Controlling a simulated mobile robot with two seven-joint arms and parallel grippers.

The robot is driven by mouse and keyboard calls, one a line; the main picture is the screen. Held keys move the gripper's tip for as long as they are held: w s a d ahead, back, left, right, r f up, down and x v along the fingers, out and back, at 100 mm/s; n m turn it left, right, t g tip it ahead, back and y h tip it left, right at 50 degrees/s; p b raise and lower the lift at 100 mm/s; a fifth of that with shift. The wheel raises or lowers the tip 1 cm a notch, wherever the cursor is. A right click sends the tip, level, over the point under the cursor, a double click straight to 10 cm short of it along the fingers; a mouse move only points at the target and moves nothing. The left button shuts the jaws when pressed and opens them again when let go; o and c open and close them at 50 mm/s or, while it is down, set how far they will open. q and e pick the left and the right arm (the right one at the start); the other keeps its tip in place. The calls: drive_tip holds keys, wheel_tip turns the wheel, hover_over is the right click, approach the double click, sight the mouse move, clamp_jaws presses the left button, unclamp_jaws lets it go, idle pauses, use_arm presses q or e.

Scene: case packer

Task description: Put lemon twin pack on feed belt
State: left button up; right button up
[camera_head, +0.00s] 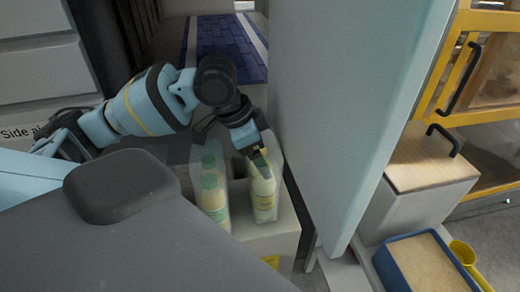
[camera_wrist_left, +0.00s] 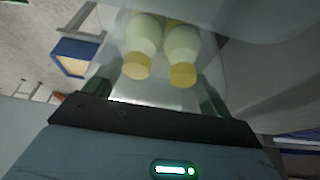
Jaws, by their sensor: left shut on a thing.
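The lemon twin pack (camera_head: 264,198) is two pale bottles with yellow caps, standing about upright in a clear wrap. In the left wrist view the pack's two bottles (camera_wrist_left: 162,45) lie between the fingers, caps toward the wrist. My left gripper (camera_head: 257,157) reaches down onto the top of the pack and is shut on it; the fingers show at both sides in the wrist view (camera_wrist_left: 155,93). The blue belt (camera_head: 228,38) with white edges, seemingly the feed belt, runs away at the top of the head view, beyond my arm. My right gripper is not in view.
A green-capped twin pack (camera_head: 213,197) stands just left of the lemon pack, over a pale box-like stand (camera_head: 275,245). A tall light-blue panel (camera_head: 350,100) rises close on the right. A blue tray (camera_head: 425,265) and a yellow scoop (camera_head: 462,253) are at lower right.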

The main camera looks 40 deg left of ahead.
use_arm(q)
drive_tip(key=shift+w+r, duration=0.1)
drive_tip(key=shift+w, duration=0.05)
drive_tip(key=o, duration=1.8)
drive_tip(key=shift+c, duration=0.2)
